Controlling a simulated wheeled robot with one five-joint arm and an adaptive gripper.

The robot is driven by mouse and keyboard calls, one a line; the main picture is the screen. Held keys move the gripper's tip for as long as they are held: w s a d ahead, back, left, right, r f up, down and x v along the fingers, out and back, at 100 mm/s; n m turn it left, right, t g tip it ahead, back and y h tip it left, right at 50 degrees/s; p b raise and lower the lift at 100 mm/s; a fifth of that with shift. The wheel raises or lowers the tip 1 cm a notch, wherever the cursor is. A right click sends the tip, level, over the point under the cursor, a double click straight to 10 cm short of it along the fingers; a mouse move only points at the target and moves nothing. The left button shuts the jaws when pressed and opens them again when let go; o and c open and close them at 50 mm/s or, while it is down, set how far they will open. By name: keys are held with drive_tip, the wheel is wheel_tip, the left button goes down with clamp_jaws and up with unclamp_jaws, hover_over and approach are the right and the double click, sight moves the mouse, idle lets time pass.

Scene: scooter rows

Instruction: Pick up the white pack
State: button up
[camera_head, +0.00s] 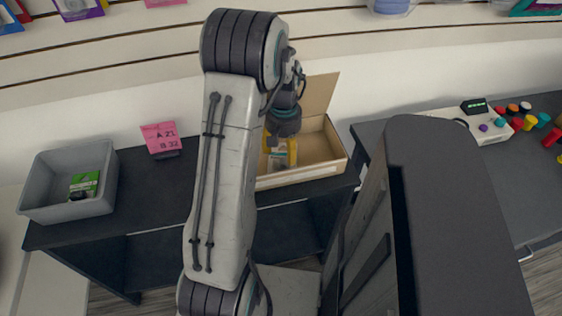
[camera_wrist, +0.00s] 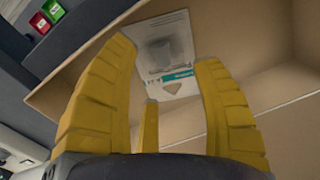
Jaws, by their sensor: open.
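The white pack (camera_wrist: 166,55) lies inside the cardboard box, with a grey shape and a teal stripe on its face. In the head view a small part of the white pack (camera_head: 278,158) shows beside my gripper (camera_head: 280,155). In the wrist view my gripper (camera_wrist: 170,95) has its yellow fingers spread, with the pack ahead of and between them. The fingers are open and hold nothing. The cardboard box (camera_head: 318,170) stands on the dark table with its flap up. My arm hides the box's left part.
A grey bin (camera_head: 40,187) with a green pack (camera_head: 84,184) stands at the table's left. A pink note (camera_head: 161,137) stands behind, right of the bin. A second table (camera_head: 520,195) at right carries a scale (camera_head: 475,124) and several coloured pieces. Bare tabletop (camera_head: 150,195) lies between bin and box.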

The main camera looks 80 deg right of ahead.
sight(282, 161)
drive_tip(key=f, duration=0.3)
drive_tip(key=shift+w+a+f, duration=0.1)
drive_tip(key=shift+a+f, duration=0.15)
drive_tip(key=shift+f, duration=0.95)
drive_tip(key=shift+o, duration=0.2)
drive_tip(key=c, duration=1.1)
